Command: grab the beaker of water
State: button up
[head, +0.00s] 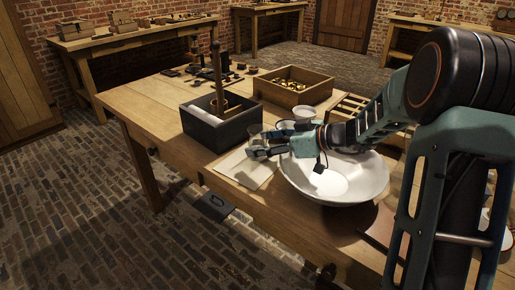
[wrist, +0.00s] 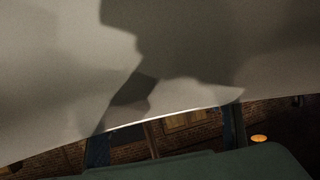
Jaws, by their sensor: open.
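My gripper (head: 254,146) is open in the head view, low over the table's front part, at the left rim of a wide white bowl (head: 335,190). A small glassy shape shows right at its fingertips. It may be the beaker, but it is too small and covered to be sure, and I cannot make out any water. In the wrist view a pale curved surface (wrist: 50,70), likely the bowl, fills the upper part with a dark shadow on it. No beaker shows there, and nothing is seen held.
A dark box (head: 200,135) with an upright wooden rod stands left of my gripper. A wooden tray (head: 318,92) with brass-coloured pieces lies behind. A small pale dish (head: 304,112) is behind my wrist. A pale sheet (head: 240,172) lies flat below the gripper at the table's front edge.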

jog(key=shift+w+a+f, duration=0.25)
jog(key=shift+a+f, duration=0.05)
jog(key=shift+a, duration=0.25)
jog(key=shift+c, duration=0.4)
jog(key=c, duration=1.3)
jog(key=shift+o, duration=0.2)
jog(key=shift+r, duration=0.2)
